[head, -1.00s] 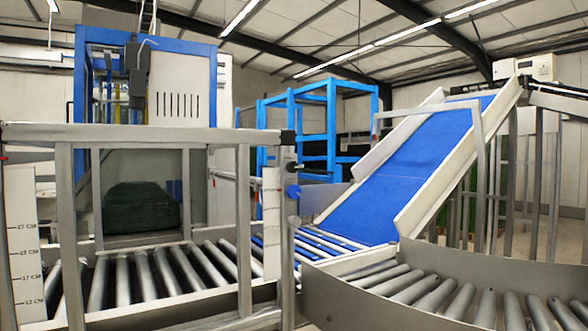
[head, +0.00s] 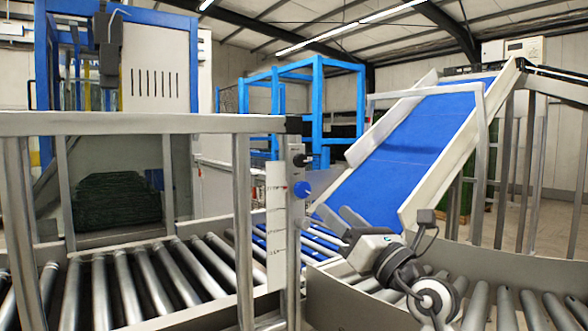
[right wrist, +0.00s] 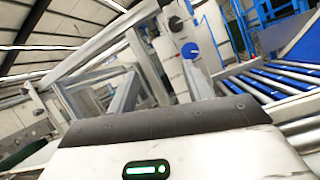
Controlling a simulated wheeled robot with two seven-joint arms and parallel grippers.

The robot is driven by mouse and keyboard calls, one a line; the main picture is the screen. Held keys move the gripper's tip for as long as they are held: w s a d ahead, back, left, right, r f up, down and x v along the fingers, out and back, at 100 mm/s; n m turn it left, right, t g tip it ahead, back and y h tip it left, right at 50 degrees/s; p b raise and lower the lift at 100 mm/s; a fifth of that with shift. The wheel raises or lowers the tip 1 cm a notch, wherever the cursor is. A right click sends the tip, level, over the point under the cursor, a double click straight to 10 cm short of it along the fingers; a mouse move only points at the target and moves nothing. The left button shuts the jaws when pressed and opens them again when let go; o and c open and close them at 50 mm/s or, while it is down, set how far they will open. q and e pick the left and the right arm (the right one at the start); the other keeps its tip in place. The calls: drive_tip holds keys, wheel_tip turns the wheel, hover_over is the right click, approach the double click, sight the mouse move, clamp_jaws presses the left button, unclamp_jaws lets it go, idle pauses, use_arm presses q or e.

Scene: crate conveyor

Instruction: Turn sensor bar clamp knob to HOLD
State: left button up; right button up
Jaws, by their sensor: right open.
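A round blue knob (head: 302,189) sits on the grey upright post (head: 293,240) at the front of the roller conveyor. A black knob (head: 301,160) is just above it on the same post. Which one is the sensor bar clamp knob, and any HOLD marking, I cannot tell. My right gripper (head: 338,215) is open and empty, below and to the right of the blue knob, apart from it. In the right wrist view, the blue knob (right wrist: 190,50) and black knob (right wrist: 175,23) show beyond the open fingers (right wrist: 163,88). My left gripper is not in view.
A grey rail frame (head: 130,123) spans the left conveyor. A white height scale (head: 277,225) stands beside the post. Rollers (head: 150,285) run left, a curved roller section (head: 480,305) lies right, and a blue inclined belt (head: 410,150) rises behind.

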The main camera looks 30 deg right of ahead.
drive_tip(key=d+r+h, duration=0.2)
drive_tip(key=d, duration=0.1)
drive_tip(key=p, duration=0.3)
approach(302, 163)
drive_tip(key=x, duration=0.7)
drive_tip(key=shift+w+r, duration=0.25)
drive_tip(key=shift+w, duration=0.05)
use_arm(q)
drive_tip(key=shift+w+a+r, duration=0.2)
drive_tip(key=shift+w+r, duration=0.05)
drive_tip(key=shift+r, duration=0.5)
use_arm(e)
drive_tip(key=shift+w+r, duration=0.15)
drive_tip(key=shift+w, duration=0.45)
drive_tip(key=c, duration=1)
